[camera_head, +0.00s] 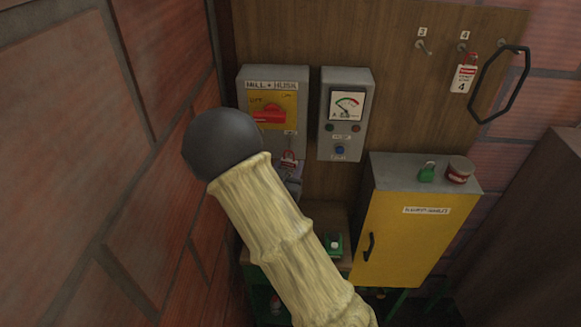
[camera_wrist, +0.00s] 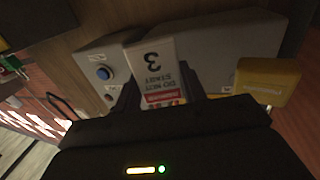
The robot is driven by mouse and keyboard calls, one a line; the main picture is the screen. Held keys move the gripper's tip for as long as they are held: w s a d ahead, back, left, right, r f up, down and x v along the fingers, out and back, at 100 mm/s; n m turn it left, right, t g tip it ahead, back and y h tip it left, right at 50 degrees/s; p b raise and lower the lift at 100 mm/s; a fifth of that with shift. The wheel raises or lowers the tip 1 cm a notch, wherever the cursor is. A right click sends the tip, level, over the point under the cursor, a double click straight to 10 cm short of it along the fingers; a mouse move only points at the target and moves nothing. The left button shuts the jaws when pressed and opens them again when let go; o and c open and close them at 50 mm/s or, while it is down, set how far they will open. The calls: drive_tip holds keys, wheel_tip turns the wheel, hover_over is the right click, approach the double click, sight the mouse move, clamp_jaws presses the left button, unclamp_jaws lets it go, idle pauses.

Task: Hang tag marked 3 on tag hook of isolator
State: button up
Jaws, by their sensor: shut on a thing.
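In the wrist view, the white tag marked 3 (camera_wrist: 153,66) shows upside down, with "DO NOT START" and a red band. My gripper (camera_wrist: 160,88) is shut on it near the red band. The isolator (camera_head: 270,105) is the grey "MILL + HUSK" box with a yellow plate and a red handle (camera_head: 268,113), in the head view. My arm hides most of the gripper in the head view. The tag hook is not clearly visible.
A grey meter box (camera_head: 345,110) is right of the isolator. Hook 3 (camera_head: 422,45) is empty; a tag marked 4 (camera_head: 462,80) hangs at the right. A yellow cabinet (camera_head: 410,240) bears a green padlock (camera_head: 427,172) and a tin (camera_head: 459,170). A brick wall (camera_head: 90,150) stands close at left.

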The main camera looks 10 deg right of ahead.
drive_tip(key=o, duration=1.1)
drive_tip(key=shift+c, duration=0.2)
drive_tip(key=b+v, duration=0.5)
drive_tip(key=v, duration=1.2)
drive_tip(key=shift+s+b, duration=0.2)
drive_tip(key=shift+b, duration=0.2)
drive_tip(key=shift+w+f, duration=0.1)
drive_tip(key=shift+f, duration=0.05)
